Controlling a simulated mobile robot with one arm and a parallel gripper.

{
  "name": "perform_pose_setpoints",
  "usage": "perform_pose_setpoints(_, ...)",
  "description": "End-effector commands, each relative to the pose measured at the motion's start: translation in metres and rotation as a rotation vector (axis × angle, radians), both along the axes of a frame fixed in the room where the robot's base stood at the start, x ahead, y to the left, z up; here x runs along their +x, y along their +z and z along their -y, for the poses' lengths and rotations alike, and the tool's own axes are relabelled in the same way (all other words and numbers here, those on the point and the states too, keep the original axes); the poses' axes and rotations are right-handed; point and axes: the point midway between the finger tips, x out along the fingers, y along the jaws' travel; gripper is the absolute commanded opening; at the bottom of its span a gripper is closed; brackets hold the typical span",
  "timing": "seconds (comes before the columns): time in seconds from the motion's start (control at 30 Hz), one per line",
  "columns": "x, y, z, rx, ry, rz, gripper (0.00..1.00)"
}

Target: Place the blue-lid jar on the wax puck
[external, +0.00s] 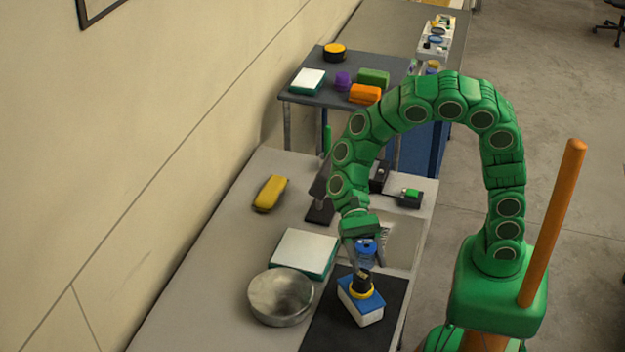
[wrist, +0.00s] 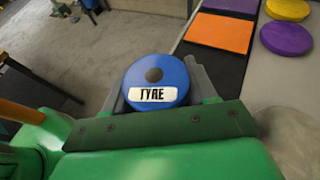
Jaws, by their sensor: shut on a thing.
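The blue-lid jar (external: 366,248) is between the fingers of my gripper (external: 366,262), which is shut on it. In the wrist view the round blue lid (wrist: 150,73) has a dark centre spot and a white "TYRE" label, with a grey finger on either side. Under the jar in the external view is a round yellow-rimmed piece (external: 361,291), perhaps the wax puck, on a blue-topped white block (external: 358,312). The dark part between lid and yellow rim is partly hidden, and I cannot tell whether jar and puck touch.
A black mat (external: 325,328) lies under the block. Left of it are a round metal bowl (external: 281,297), a white-and-green pad (external: 304,251) and a yellow case (external: 270,193).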

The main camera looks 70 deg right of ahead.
Motion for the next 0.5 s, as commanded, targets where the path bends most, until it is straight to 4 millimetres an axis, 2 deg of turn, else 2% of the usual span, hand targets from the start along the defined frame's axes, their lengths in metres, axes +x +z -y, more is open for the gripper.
perform_pose_setpoints(0.3, 0.002, -0.031, -0.003, 0.001, -0.001, -0.003, 0.27)
perform_pose_setpoints(0.5, 0.002, -0.035, -0.002, 0.000, 0.000, 0.000, 0.27)
